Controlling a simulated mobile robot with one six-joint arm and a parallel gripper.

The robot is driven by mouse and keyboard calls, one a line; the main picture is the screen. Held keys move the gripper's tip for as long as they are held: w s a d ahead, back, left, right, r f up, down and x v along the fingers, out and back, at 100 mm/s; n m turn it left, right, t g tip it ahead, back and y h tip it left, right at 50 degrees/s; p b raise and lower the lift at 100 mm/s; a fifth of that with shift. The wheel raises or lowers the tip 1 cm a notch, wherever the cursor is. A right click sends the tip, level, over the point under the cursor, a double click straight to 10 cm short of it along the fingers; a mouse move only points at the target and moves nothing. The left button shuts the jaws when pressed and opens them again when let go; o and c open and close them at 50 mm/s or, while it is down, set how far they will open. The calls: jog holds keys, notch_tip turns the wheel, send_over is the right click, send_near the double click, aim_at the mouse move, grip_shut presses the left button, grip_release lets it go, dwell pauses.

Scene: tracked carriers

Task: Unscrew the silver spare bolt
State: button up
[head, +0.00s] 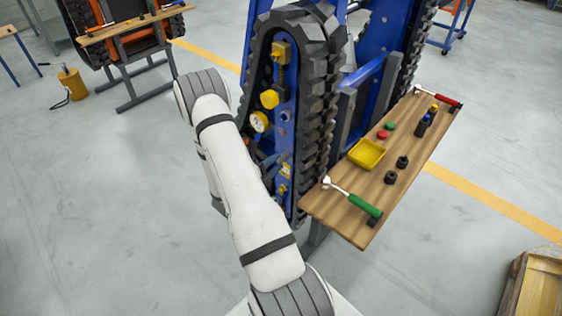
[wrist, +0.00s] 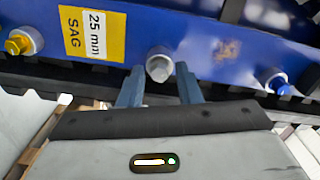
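The silver bolt (wrist: 159,66) sticks out of the blue side plate of the tracked carrier, near the middle of the wrist view. My gripper (wrist: 160,78) is open in the wrist view, one finger to the left and one to the right of the bolt's line. The fingertips reach about as high in the picture as the bolt's head, with a gap on both sides. I cannot tell how much depth separates them. In the head view my gripper and the silver bolt are hidden behind my arm or too small to make out.
In the wrist view a gold bolt (wrist: 19,43) sits left and a blue one (wrist: 277,82) right, with a yellow "25 mm SAG" label (wrist: 92,34) between gold and silver. In the head view the black track (head: 321,110) and a wooden tool bench (head: 407,195) stand right of my arm.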

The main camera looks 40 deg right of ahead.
jog(key=m+b, duration=0.1)
jog(key=m, duration=0.1)
jog(key=m+b, duration=0.1)
jog(key=m, duration=0.1)
jog(key=m+b, duration=0.1)
jog(key=m, duration=0.1)
jog(key=shift+f+b, duration=0.3)
jog(key=shift+b, duration=0.1)
jog(key=shift+r+m+b, duration=0.2)
jog(key=shift+m+b, duration=0.15)
jog(key=shift+m, duration=0.45)
jog(key=m+b, duration=0.9)
jog(key=shift+m, duration=0.4)
jog(key=shift+r+m+b, duration=0.1)
jog(key=shift+m+b, duration=4.8)
jog(key=shift+b, duration=1.55)
